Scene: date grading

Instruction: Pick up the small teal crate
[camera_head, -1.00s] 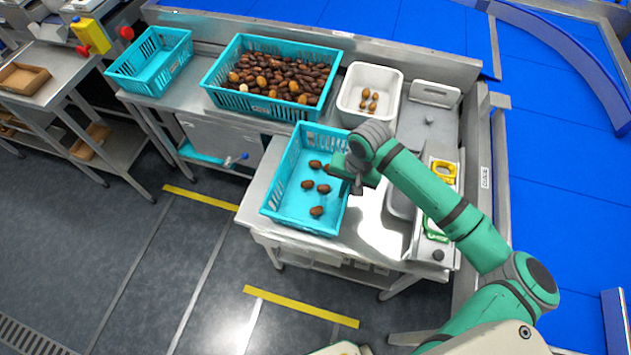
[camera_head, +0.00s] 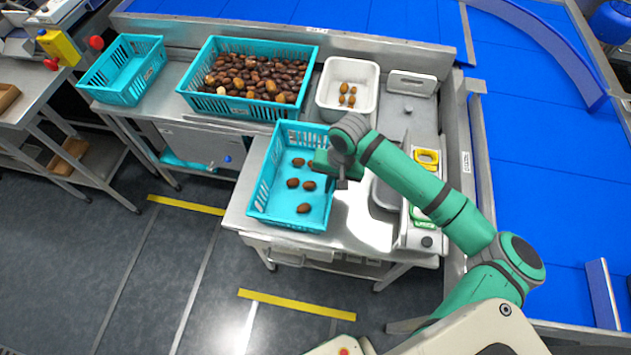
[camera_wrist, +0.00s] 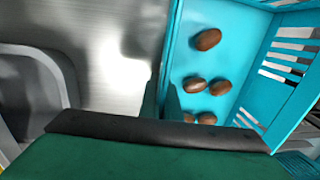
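Three teal crates are in the head view. The smallest is an empty slotted crate (camera_head: 118,92) at the far left of the back bench. A mid-sized teal crate (camera_head: 262,192) holding several brown dates stands on the front steel table; it also shows in the wrist view (camera_wrist: 262,108). My gripper (camera_head: 342,182) points down at this crate's right rim, far to the right of the empty crate. Its fingers are mostly hidden, so I cannot tell their opening or whether they touch the rim.
A large teal crate (camera_head: 190,88) full of dates stands between the empty crate and a white tub (camera_head: 327,100) with a few dates. A scale (camera_head: 432,236) and a grey tray (camera_head: 384,194) lie right of my gripper. Open floor (camera_head: 110,270) lies at the front left.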

